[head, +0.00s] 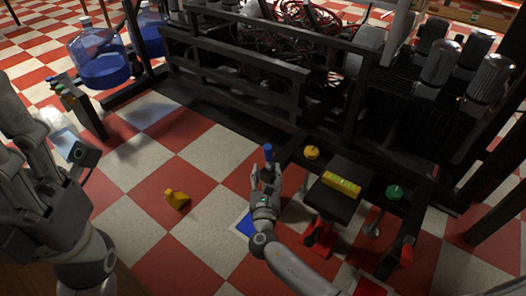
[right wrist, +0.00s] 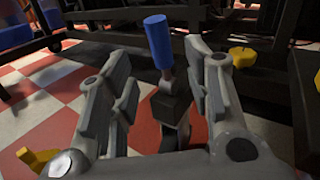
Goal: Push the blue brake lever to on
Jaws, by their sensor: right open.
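The blue brake lever (head: 268,153) stands near the middle of the head view, at the front left of the dark machine frame. In the right wrist view its blue cylindrical handle (right wrist: 157,42) sits on a thin metal stem above a dark base, nearly upright. My right gripper (head: 266,176) is open just in front of the lever. In the right wrist view its fingers (right wrist: 163,75) are spread to the left and right of the lever's stem, with gaps visible on both sides. My left gripper (head: 45,150) is at the left edge; its finger opening is unclear.
A yellow knob (head: 311,153), a yellow block (head: 341,185) on a dark box and a green knob (head: 394,192) stand right of the lever. A yellow piece (head: 176,200) lies on the checkered floor. Blue water bottles (head: 98,58) stand at back left. Dark rails run behind the lever.

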